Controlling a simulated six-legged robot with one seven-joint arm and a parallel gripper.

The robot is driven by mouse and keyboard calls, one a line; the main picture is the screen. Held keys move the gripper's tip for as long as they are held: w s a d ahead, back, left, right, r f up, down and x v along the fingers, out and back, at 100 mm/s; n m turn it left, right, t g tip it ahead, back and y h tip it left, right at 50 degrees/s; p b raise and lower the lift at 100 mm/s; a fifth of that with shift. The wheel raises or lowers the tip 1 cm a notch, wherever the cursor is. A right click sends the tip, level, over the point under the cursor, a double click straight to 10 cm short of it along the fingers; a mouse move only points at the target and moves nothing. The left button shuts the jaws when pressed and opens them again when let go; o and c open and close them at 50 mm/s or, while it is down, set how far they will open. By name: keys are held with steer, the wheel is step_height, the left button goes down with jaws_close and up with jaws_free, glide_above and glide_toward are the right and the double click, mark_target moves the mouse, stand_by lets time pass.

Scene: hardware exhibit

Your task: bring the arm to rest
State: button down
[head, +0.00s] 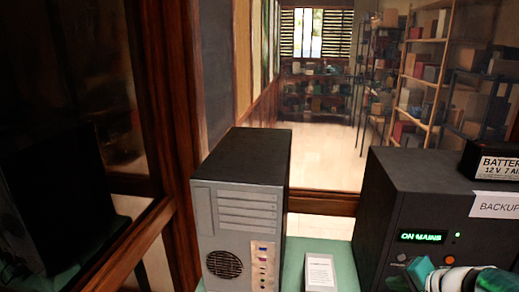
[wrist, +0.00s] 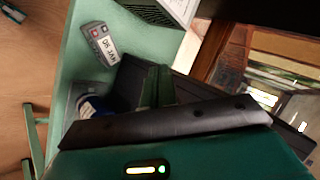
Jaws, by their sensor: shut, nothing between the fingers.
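My gripper (wrist: 157,84) shows in the wrist view as two dark green fingers side by side, shut with nothing between them. Its black palm bar and teal housing with small lights fill the bottom of that view. The fingers appear in front of a dark box-like surface; I cannot tell whether they touch it. In the head view, a teal and white part of my arm shows at the bottom right corner, in front of the dark unit with the lit "ON MAINS" display (head: 421,237).
A grey computer tower (head: 236,225) and a small white card (head: 320,272) stand on the green tabletop (head: 294,262). A battery (head: 492,160) sits on the dark unit. Glass and wooden framing stand behind.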

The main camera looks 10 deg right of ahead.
steer(key=s+a+r+n+g, duration=0.1)
steer(key=s+a+n, duration=0.1)
steer(key=a+n, duration=0.2)
steer(key=s+a+r+n+g+h, duration=0.1)
steer(key=s+a+r+n, duration=0.1)
steer(key=a, duration=0.8)
steer(key=s+a+r+n+g+h, duration=0.1)
steer(key=s+a+r+n, duration=0.1)
steer(key=s+a+n, duration=0.2)
steer(key=a+n, duration=0.1)
steer(key=a, duration=0.2)
steer(key=shift+r+n, duration=0.25)
steer(key=shift+n, duration=0.15)
steer(key=shift+a, duration=0.15)
